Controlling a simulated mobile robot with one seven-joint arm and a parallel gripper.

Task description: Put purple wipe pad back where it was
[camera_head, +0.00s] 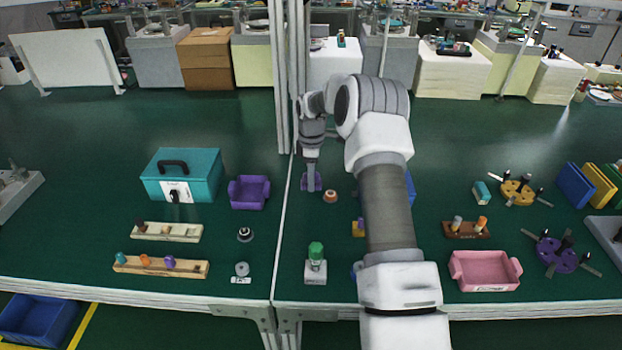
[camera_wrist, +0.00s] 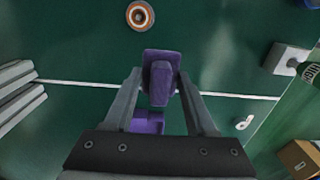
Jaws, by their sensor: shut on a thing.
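The purple wipe pad (camera_head: 318,181) is in my gripper (camera_head: 311,176), just right of the pale seam between the two green table tops. In the wrist view the pad (camera_wrist: 162,55) shows as a flat purple piece with a raised grip, and the two fingers of my gripper (camera_wrist: 161,84) are closed on that grip. I cannot tell whether the pad touches the table or hangs a little above it. An orange-ringed round piece (camera_head: 330,196) lies close to its right; it also shows in the wrist view (camera_wrist: 140,15).
A purple bin (camera_head: 249,192) and a teal box (camera_head: 182,175) stand to the left. A pink tray (camera_head: 485,270) is at the right. My arm hides part of a blue item (camera_head: 410,188). The table behind my gripper is mostly clear.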

